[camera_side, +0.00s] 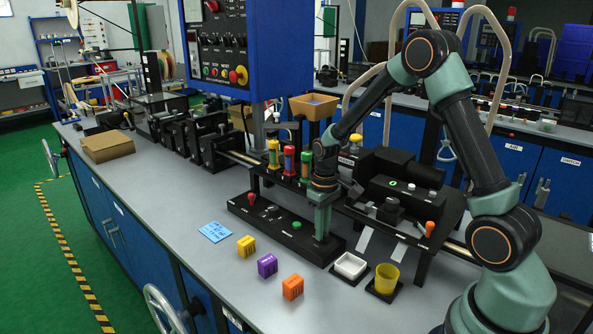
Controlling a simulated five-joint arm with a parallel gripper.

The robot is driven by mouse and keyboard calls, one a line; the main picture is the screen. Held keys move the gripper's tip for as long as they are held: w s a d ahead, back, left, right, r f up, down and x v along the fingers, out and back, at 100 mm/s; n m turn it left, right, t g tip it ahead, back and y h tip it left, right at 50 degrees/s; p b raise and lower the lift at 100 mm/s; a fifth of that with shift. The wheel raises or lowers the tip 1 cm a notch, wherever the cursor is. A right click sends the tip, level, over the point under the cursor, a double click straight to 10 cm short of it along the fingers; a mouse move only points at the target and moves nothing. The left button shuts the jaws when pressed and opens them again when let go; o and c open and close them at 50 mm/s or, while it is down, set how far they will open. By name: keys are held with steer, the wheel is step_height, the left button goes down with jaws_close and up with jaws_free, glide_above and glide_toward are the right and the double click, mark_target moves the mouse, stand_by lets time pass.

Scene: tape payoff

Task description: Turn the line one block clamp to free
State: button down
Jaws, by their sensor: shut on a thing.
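My gripper (322,236) points down at the right end of a long low black block (278,233) on the bench. It is shut on a small control there, which the fingers hide almost wholly. I cannot tell the control's shape or its turn, nor whether it is the line one block clamp. A red-topped lever (251,199) stands at the block's left end. A dark knob (270,213) and a green button (296,226) sit between the lever and my gripper.
Yellow (246,246), purple (267,265) and orange (292,287) blocks lie in front, near a blue note (215,232). A white tray (350,266) and yellow cup (387,279) stand right. Behind are colored cylinders (289,160) and black machinery (408,187) with an orange-topped handle (430,229).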

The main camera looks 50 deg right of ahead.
steer(key=shift+r, duration=0.1)
steer(key=c, duration=0.9)
jaws_free()
step_height(320, 180, up, 12)
